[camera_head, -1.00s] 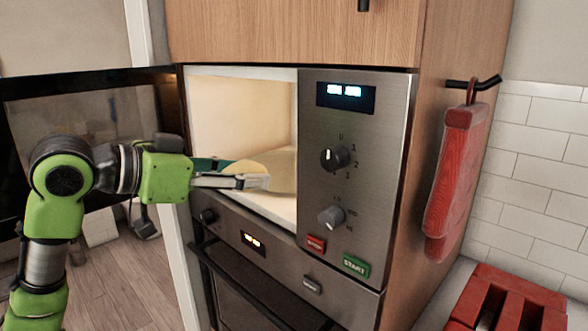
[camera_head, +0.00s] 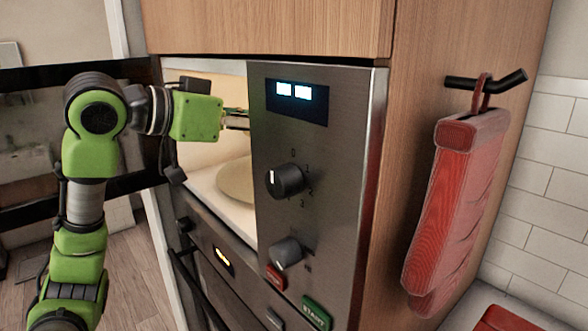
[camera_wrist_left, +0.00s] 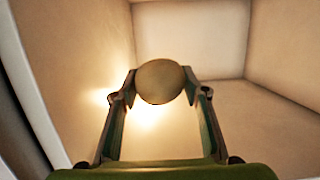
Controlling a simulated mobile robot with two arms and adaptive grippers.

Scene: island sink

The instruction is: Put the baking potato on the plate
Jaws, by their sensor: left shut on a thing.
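The baking potato (camera_wrist_left: 160,78) is a round tan thing between my left fingertips in the left wrist view. My left gripper (camera_wrist_left: 160,90) is shut on it and holds it up inside the lit microwave. In the head view the left gripper (camera_head: 236,120) reaches into the microwave opening, with its fingertips and the potato hidden behind the control panel. A round pale disc (camera_head: 236,182) lies on the microwave floor below the gripper; I cannot tell whether it is a plate or the turntable. My right gripper is not in view.
The microwave's control panel (camera_head: 315,160) borders the opening on the right, and its open door (camera_head: 30,140) is on the left behind my arm. An oven (camera_head: 215,270) is below. A red cloth (camera_head: 460,200) hangs from a hook on the cabinet side.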

